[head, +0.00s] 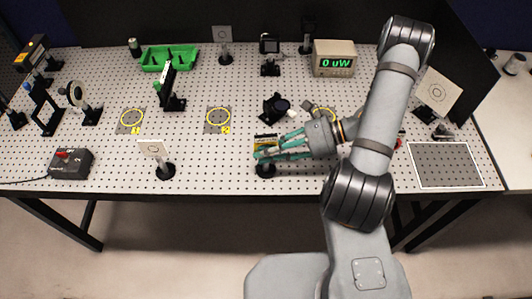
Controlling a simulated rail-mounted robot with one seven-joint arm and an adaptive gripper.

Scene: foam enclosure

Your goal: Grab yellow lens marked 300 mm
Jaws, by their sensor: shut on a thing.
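My gripper (262,152), with teal fingers, is low over the front middle of the perforated table. It is shut on a small mounted piece with yellow on its upper part (266,138), which I take to be the yellow lens. A round black base (265,171) shows just below the fingers. The fingers hide much of the piece, and no 300 mm marking is readable. I cannot tell whether the base is lifted off the table.
A white target card (155,150) stands at the front left. A dark round mount (275,108) stands behind my gripper. A power meter (334,58) and a green tray (168,59) are at the back.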

